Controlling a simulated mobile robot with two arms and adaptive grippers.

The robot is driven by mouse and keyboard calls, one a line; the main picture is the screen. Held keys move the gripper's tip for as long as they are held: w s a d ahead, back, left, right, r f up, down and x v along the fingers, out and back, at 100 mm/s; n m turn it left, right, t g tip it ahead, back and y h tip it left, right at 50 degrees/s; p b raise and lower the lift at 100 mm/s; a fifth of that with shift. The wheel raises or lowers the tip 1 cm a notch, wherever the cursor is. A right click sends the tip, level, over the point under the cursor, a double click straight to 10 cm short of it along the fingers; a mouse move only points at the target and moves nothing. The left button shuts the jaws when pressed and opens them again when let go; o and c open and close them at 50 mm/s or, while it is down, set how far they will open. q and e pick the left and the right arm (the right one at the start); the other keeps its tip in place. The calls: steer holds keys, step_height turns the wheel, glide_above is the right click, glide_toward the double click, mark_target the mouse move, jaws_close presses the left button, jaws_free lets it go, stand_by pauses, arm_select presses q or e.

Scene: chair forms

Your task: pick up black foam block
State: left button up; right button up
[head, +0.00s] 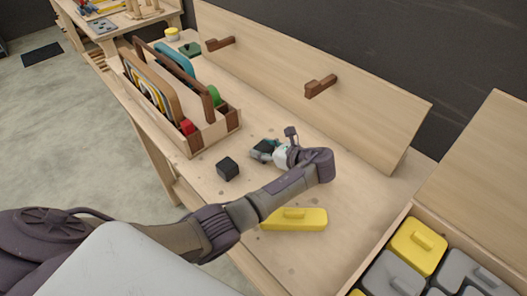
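A small black block (228,168) lies on the wooden workbench, near its front edge and in front of the toolbox. My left arm comes in from the lower left and crosses over the bench. My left gripper (273,141) is to the right of the black block and a little farther back, apart from it. Its two fingers look spread, one pointing up and one to the left. A dark patch shows at the left finger; I cannot tell whether it is a pad or something else. My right gripper is not in view.
A wooden toolbox (200,141) with colored pieces stands left of the block. An open box (406,207) of yellow and grey blocks is at lower right. A tall wooden panel (365,108) bounds the back.

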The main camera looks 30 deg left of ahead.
arm_select(q)
steer(key=shift+c, duration=0.7)
